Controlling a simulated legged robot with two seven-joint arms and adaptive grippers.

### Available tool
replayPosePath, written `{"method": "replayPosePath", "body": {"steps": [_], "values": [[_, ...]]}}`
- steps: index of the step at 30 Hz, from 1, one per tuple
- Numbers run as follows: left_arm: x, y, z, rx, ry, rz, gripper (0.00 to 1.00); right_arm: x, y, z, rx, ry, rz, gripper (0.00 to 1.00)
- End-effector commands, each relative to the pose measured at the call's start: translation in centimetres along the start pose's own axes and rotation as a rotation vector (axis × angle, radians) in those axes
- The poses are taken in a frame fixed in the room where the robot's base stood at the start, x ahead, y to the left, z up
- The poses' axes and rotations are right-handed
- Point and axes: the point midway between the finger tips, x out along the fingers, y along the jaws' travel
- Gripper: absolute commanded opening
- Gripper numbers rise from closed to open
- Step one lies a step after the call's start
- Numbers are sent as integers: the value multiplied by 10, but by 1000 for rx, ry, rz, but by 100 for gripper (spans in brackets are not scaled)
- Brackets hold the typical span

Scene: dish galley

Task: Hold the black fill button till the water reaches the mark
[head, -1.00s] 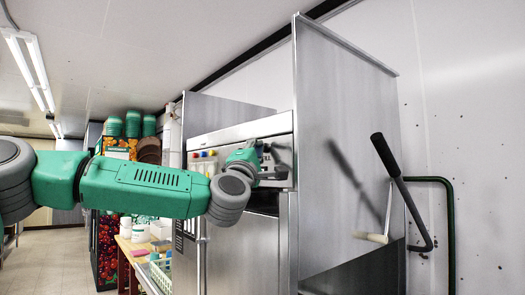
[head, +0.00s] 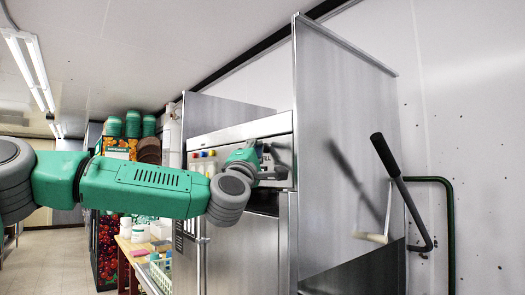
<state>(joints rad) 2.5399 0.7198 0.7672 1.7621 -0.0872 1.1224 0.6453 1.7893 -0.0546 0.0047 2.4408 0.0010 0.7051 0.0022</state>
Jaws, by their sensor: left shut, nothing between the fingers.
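My left gripper (head: 274,167) is shut and empty, held at the upper front of a stainless steel dish machine (head: 239,134). Its fingers are close to the machine's panel; I cannot tell whether they touch it. Several coloured buttons or caps (head: 203,154) show on the panel to the left of the gripper. A black fill button cannot be made out; my wrist and gripper cover part of the panel. No water or level mark shows. My right gripper is not in view.
A tall steel side panel (head: 345,150) stands just right of the gripper. A black-handled lever (head: 400,190) is further right, by the white wall. A wooden table (head: 130,252) with containers and a green rack (head: 160,272) stands at the lower left. Floor shows at the far left.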

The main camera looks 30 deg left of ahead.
Motion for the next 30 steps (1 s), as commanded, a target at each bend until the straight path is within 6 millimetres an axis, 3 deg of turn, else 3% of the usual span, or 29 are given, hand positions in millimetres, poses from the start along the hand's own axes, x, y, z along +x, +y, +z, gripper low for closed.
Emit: {"method": "replayPosePath", "body": {"steps": [30], "values": [[-12,9,-10,0,1,0,0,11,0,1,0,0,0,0]]}}
